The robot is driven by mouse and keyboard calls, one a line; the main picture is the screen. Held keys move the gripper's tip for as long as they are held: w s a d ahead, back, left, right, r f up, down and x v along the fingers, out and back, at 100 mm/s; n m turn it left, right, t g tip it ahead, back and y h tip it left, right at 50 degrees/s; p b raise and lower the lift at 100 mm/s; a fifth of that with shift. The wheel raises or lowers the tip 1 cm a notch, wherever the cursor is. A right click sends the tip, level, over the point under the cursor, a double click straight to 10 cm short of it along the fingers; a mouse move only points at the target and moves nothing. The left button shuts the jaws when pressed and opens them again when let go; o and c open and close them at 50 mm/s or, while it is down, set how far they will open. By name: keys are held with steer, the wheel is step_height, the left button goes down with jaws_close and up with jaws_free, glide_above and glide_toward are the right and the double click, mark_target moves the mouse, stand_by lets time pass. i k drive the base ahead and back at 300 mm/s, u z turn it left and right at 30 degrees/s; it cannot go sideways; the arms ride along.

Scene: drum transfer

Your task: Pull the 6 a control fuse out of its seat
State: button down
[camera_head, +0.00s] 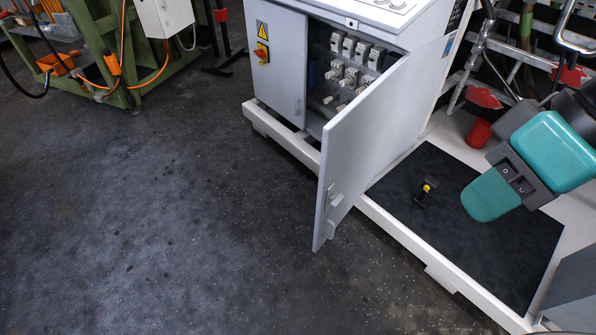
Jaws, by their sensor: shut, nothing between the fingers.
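The grey control cabinet (388,18) stands at the top middle with its right door (352,140) swung open toward me. Inside is an upper row of pale fuse holders (349,47) with dark tops. Below it is a second row of small white round-ended parts (351,76). Labels are too small to read, so I cannot tell which one is the 6 A control fuse. The open door hides the lower right of the interior. My gripper is not in view.
A white base frame (388,222) runs in front of the cabinet. A black mat (480,262) lies right of the door, with a small black and yellow item (427,192) on it. A teal and grey housing (548,150) is at the right. The dark floor (150,220) at left is clear.

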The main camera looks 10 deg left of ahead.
mark_target(330, 74)
steer(key=u, duration=0.15)
steer(key=i, duration=0.5)
steer(key=z, duration=0.1)
steer(key=k, duration=0.45)
steer(key=u, duration=1)
steer(key=i, duration=0.6)
steer(key=z, duration=0.9)
